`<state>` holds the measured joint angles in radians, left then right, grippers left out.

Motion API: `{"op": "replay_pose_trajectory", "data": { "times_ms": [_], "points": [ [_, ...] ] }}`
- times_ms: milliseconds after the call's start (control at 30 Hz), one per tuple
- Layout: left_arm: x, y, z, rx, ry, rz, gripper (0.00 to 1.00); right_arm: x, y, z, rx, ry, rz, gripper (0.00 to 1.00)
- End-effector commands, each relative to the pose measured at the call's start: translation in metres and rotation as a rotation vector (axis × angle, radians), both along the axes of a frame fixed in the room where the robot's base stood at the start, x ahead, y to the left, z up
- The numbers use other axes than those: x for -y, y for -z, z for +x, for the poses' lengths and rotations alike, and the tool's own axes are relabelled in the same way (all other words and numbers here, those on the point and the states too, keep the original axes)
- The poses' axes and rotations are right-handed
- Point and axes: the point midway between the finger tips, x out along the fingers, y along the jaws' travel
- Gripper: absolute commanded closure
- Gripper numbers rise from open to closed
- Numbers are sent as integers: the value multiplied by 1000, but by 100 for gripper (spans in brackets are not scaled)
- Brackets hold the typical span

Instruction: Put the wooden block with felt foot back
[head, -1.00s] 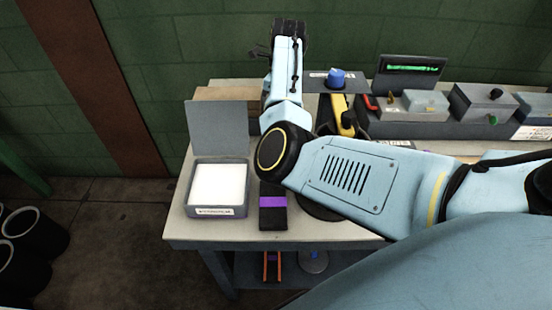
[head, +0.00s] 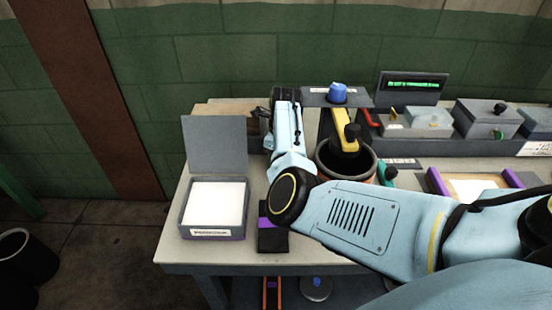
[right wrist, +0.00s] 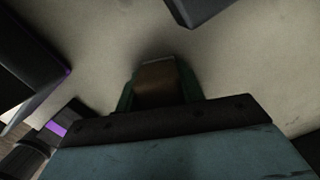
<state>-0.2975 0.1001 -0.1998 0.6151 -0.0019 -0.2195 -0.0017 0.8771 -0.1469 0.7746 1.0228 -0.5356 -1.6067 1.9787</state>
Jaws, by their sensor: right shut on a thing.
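A brown block (right wrist: 158,82), which looks like the wooden block, sits between the fingers of my right gripper (right wrist: 160,92) in the right wrist view. Green surfaces flank it on both sides. The felt foot cannot be made out. In the head view my right gripper (head: 287,98) is over the back left of the table, beside a tan box; my own arm hides the block there. The gripper is shut on the block. My left gripper is not in view.
An open grey box with a white inside (head: 187,220) stands at the table's left. A black-and-purple item (head: 272,241) lies beside it. A dark round pot (head: 368,160) and a yellow tool (head: 343,130) are right of my forearm. Several grey boxes line the back right.

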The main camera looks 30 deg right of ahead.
Motion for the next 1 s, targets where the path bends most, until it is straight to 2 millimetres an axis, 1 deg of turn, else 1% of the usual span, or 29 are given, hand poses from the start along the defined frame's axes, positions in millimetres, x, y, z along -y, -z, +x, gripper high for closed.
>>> {"op": "replay_pose_trajectory", "data": {
  "times_ms": [33, 100, 233, 367, 400, 533, 833, 933, 1000],
  "points": [
    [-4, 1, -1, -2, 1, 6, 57, 0, 1, 0, 1, 0, 0, 83],
    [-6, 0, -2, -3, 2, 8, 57, 0, 0, 1, 3, 0, 0, 83],
    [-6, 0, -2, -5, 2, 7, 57, 0, 0, 1, 3, 0, 0, 83],
    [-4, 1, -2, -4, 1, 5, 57, 0, 4, 0, 2, 0, -1, 83],
    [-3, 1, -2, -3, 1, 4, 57, 0, 4, 1, 2, 0, -1, 57],
    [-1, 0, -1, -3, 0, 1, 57, 0, 4, 1, 2, 0, -1, 40],
    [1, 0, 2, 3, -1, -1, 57, 0, 2, 1, 3, 0, 0, 40],
    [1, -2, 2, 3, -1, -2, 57, 1, -7, 1, 4, 1, -2, 40],
    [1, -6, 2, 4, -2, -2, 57, 2, -18, 0, 5, 1, -2, 40]
  ]
}}
